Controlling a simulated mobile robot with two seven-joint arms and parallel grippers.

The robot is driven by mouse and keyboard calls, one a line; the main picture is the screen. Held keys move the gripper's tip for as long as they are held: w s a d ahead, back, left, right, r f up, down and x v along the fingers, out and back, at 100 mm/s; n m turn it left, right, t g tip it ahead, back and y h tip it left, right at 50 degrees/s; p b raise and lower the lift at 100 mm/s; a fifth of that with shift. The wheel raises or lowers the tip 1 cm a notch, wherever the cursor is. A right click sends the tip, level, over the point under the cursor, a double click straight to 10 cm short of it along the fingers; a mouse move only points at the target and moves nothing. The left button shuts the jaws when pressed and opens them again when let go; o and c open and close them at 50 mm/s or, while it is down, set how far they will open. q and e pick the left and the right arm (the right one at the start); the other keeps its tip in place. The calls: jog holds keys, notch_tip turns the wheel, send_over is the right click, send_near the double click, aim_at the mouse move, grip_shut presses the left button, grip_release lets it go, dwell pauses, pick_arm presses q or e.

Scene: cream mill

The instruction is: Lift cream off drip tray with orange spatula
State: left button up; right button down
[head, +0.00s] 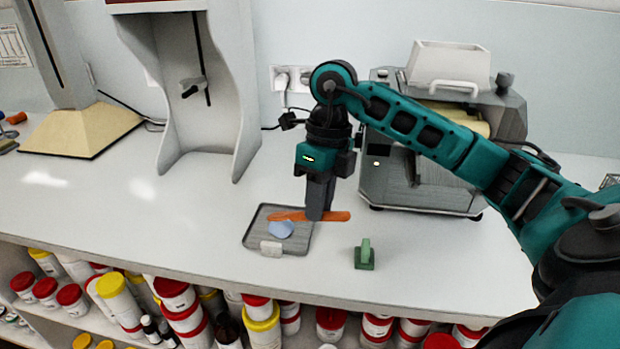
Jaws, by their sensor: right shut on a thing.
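My right gripper (319,208) points down over the counter and is shut on the orange spatula (287,216). The spatula lies roughly level in the picture, its left end over the drip tray and its right end past the fingers. The drip tray (259,232) is a dark grey shallow tray on the white counter. A pale blue blob of cream (281,230) shows on it, just below the spatula's left part in the picture. I cannot tell whether the spatula touches the cream. My left gripper does not show.
A green block with an upright handle (364,258) stands right of the tray. The grey mill machine (420,178) stands behind my right arm. A light grey stand (213,140) is at back left. Jars (262,330) fill the shelf below.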

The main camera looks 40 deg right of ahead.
pick_arm(q)
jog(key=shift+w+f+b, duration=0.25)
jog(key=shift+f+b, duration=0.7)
jog(key=shift+b, duration=0.05)
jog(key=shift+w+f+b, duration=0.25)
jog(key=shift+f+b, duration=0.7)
jog(key=shift+b, duration=0.05)
pick_arm(e)
jog(key=shift+w+d+f+m, duration=0.1)
jog(key=shift+d+f+m, duration=0.1)
jog(key=shift+f+m, duration=0.35)
jog(key=shift+w+d+f+m, duration=0.1)
jog(key=shift+d+f+m, duration=0.15)
jog(key=shift+f, duration=0.55)
jog(key=shift+w+d+f+m, duration=0.1)
jog(key=shift+d+f+m, duration=0.05)
jog(key=shift+f+m, duration=0.45)
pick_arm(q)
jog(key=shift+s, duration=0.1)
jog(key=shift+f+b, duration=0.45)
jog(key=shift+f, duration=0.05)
pick_arm(e)
jog(key=shift+f, duration=0.65)
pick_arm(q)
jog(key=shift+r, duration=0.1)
pick_arm(e)
jog(key=shift+s+f, duration=0.1)
